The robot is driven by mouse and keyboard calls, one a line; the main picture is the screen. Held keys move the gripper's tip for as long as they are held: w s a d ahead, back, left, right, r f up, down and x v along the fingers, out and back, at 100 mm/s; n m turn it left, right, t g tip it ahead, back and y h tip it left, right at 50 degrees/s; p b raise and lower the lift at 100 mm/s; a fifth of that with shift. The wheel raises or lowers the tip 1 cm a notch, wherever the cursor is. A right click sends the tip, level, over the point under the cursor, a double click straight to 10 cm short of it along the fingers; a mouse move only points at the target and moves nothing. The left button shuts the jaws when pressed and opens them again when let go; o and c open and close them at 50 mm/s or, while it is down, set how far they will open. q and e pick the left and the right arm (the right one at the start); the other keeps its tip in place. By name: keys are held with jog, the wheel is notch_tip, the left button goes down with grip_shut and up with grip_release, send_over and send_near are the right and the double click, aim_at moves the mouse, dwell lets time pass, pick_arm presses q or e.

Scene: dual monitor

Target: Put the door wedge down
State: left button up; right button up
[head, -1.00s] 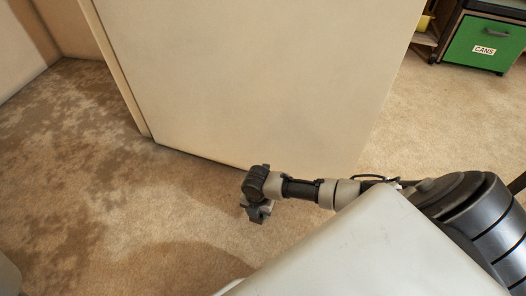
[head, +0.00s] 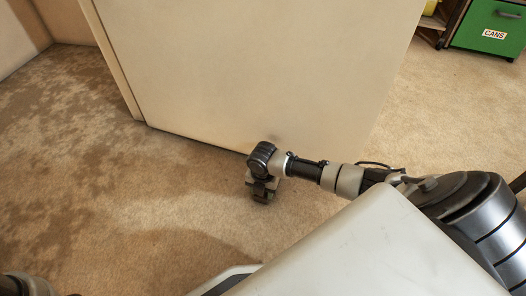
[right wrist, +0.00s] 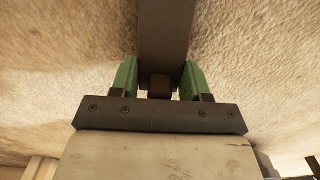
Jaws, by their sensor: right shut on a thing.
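My right gripper (head: 262,190) hangs low over the carpet, just in front of the door's bottom edge. In the right wrist view my right gripper (right wrist: 160,82) has its green fingers shut on a dark grey bar-like thing, which I take to be the door wedge (right wrist: 165,35). It runs away from the fingers over the carpet. Whether the wedge touches the floor cannot be told. In the head view the wrist largely hides it. My left gripper cannot be made out.
A large cream door (head: 250,70) stands just beyond my right gripper. Patchy beige carpet (head: 110,200) lies clear to the left, with walls at the far left. A green box labelled CANS (head: 488,28) is at the top right. A part of me shows at the bottom left.

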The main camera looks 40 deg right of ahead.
dwell(0.3)
jog(key=shift+f, duration=0.15)
jog(key=o, duration=1)
jog(key=shift+c, duration=0.2)
